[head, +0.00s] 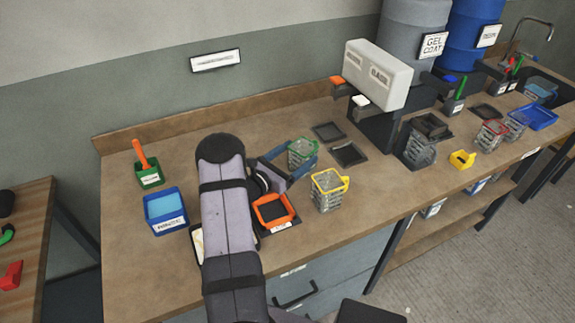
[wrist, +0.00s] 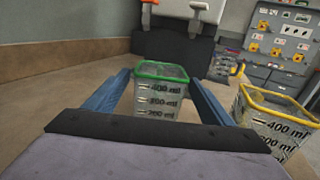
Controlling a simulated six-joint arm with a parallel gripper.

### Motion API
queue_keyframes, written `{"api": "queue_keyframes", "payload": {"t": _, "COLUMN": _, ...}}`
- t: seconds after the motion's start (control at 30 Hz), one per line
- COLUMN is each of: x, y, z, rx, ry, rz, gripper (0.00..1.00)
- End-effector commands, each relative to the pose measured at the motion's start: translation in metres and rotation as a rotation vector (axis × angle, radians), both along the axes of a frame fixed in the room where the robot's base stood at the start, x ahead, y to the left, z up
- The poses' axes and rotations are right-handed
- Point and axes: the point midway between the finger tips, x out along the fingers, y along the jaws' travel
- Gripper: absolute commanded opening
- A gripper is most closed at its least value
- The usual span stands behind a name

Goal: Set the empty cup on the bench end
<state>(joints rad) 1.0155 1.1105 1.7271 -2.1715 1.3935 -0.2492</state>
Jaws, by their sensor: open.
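A clear cup with a green rim (head: 303,150) and ml marks stands upright on the bench (head: 130,235). In the wrist view the green-rimmed cup (wrist: 160,98) is between my two blue fingers; no fill shows clearly in it. My gripper (head: 300,160) is open, with a finger on either side of this cup, and I cannot tell whether they touch it. A clear cup with a yellow rim (head: 329,190) stands nearer the front, outside my fingers; it shows at the right of the wrist view (wrist: 270,122). I cannot tell whether it is empty.
An orange-rimmed tray (head: 289,217), a blue tub (head: 165,226) and a green tub (head: 150,177) lie left of the cups. Dark pads (head: 348,155) and a dispenser (head: 378,75) stand behind and right. A red-rimmed cup (head: 490,136) is farther right. The bench's left end has bare room.

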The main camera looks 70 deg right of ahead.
Motion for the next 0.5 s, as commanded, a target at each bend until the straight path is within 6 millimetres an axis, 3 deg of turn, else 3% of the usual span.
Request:
{"api": "queue_keyframes", "payload": {"t": 0.2, "x": 0.013, "y": 0.029, "z": -0.001, "rx": 0.0, "ry": 0.0, "rz": 0.002, "gripper": 0.76}}
{"api": "queue_keyframes", "payload": {"t": 0.5, "x": 0.017, "y": 0.042, "z": 0.0, "rx": -0.001, "ry": 0.0, "rz": -0.001, "gripper": 0.76}}
